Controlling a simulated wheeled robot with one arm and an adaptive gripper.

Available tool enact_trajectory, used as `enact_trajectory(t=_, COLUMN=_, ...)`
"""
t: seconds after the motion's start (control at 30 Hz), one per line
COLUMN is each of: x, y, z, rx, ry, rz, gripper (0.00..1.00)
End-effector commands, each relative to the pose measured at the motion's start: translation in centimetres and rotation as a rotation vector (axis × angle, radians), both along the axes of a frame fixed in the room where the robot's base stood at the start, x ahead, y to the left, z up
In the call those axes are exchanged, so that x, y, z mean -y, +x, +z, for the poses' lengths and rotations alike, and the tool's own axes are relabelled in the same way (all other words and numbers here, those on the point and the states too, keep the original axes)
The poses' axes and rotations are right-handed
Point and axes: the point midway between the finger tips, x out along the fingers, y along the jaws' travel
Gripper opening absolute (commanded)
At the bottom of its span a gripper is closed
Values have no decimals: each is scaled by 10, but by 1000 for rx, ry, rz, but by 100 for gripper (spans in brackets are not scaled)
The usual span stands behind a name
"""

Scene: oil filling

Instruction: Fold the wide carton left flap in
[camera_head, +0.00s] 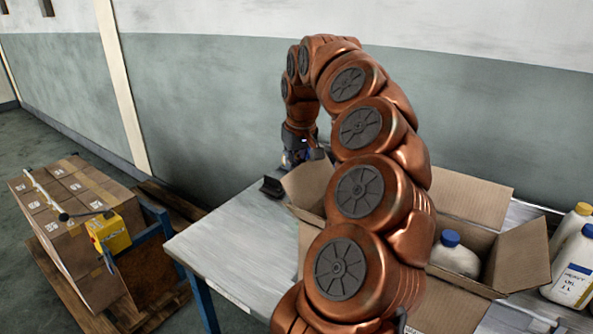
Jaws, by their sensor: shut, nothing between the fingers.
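The wide carton (466,236) stands open on the table, partly hidden behind my arm. Its left flap (309,184) sticks up and outward at the carton's left end. The back flap (478,201), right flap (523,257) and front flap (443,309) are also open. A white bottle with a blue cap (455,256) stands inside; the carton's middle is hidden. My gripper (298,160) is shut and empty, pointing down at the upper edge of the left flap. Its fingertips are small and partly hidden, so I cannot tell if they touch the flap.
The metal table (222,253) is clear left of the carton, except for a small black item (272,187) by the left flap. White bottles (573,268) stand at the right. Stacked cartons (75,215) with a yellow tool (108,232) rest on a pallet left. A wall runs behind.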

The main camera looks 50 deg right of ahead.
Motion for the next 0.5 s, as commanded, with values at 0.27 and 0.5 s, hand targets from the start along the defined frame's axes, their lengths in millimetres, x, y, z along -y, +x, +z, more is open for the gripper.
enact_trajectory(t=0.27, x=3, y=-32, z=-4, rx=1, ry=0, rz=-1, gripper=0)
enact_trajectory(t=0.5, x=4, y=-60, z=-8, rx=-9, ry=10, rz=0, gripper=0)
